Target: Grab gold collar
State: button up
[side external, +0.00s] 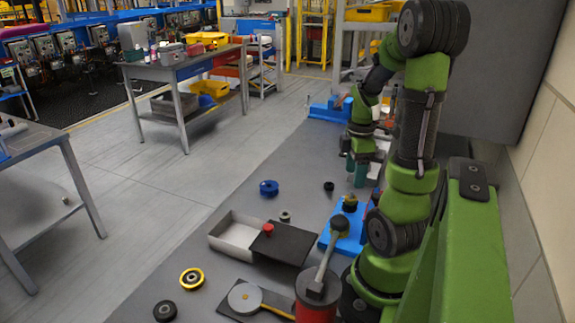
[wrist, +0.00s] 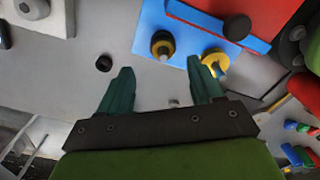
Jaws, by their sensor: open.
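My gripper (side external: 356,175) is open and points down above the grey table, behind the blue board (side external: 342,243) in the side view. In the wrist view its two green fingers (wrist: 160,85) are apart with nothing between them. A gold collar-like piece (wrist: 162,49) around a dark peg sits on the blue board, ahead of the gap between the fingers. A second yellow piece (wrist: 217,61) lies beside the right finger, partly hidden by it. A yellow-rimmed wheel (side external: 192,278) lies at the front left. I cannot tell for certain which is the named gold collar.
A white tray (side external: 222,240) with a dark lid (side external: 280,246) stands in front of the board. A blue round part (side external: 269,188) and a small black ring (side external: 328,186) lie on the table. A red cylinder (side external: 316,300) with a lever stands at the front.

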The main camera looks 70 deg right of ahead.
aim_at(352, 190)
jog(key=shift+a+f, duration=0.15)
jog(key=shift+f, duration=1.6)
jog(key=shift+a+f, duration=0.15)
jog(key=shift+f, duration=1.55)
jog(key=c, duration=1.1)
